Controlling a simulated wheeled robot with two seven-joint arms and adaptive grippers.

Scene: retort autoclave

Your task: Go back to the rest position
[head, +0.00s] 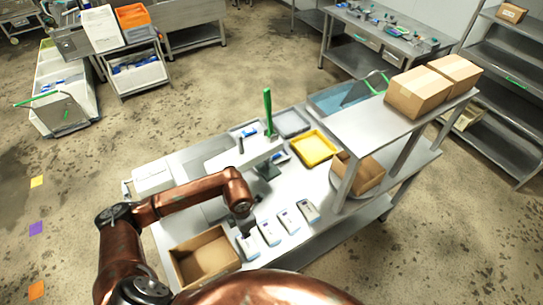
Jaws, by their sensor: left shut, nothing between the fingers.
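My left arm (185,203), copper-coloured, reaches in from the lower left over the metal table (335,228). Its dark gripper (247,232) points down, shut and empty, over the near left part of the table. It is just above or beside the leftmost of several white packs (249,249) lying in a row; I cannot tell whether it touches. My right gripper is not in view.
An open cardboard box (232,256) stands left of the packs. Behind are a press-like device with a green handle (268,112) and a yellow tray (331,152). A raised shelf (372,128) carries closed cartons (418,92). The floor at left is mostly free.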

